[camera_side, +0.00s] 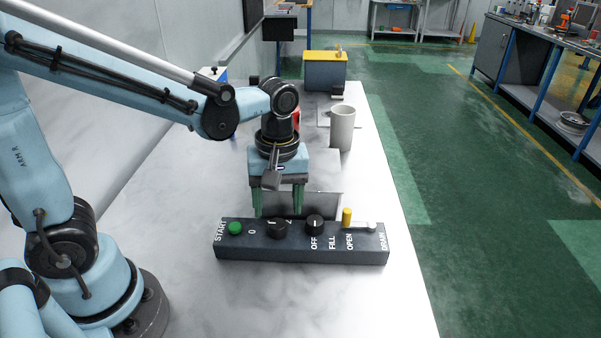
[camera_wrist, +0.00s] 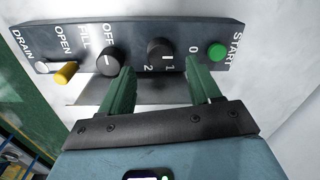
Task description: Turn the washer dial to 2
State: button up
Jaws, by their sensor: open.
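The washer dial (camera_side: 277,229) is a black round knob on the dark control panel (camera_side: 300,252). In the wrist view the dial (camera_wrist: 160,50) has the labels 0, 1 and 2 around it. Its white mark appears to face the 1, though it is small. My gripper (camera_side: 278,209) points down just behind the panel in the side view, with its green fingers apart. In the wrist view the open fingers (camera_wrist: 160,72) are on either side of the dial's line, with nothing between them. I cannot tell how far above the panel the tips are.
A second black knob (camera_wrist: 111,60) marked OFF and FILL sits beside the dial. A grey mug (camera_side: 342,127) stands farther back. The table in front is clear.

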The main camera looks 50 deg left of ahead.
aim_at(278, 222)
jog(key=shift+f, duration=2.15)
jog(key=c, duration=1)
